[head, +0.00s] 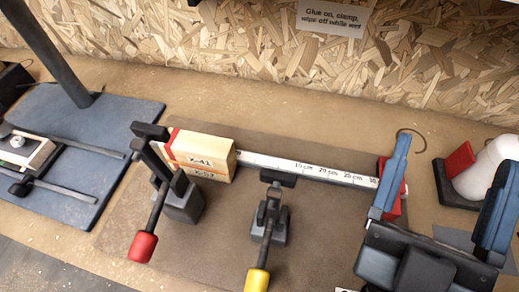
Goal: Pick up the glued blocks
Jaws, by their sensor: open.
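My gripper (455,155) is at the right, with two blue fingers spread wide, well apart from the blocks. I see nothing held between the fingers.
A second clamp (268,215) with a yellow handle stands right of the blocks. A red block (392,190) is partly hidden by my left finger. A blue plate (75,140) with a post is left. A chipboard wall (240,50) closes the back.

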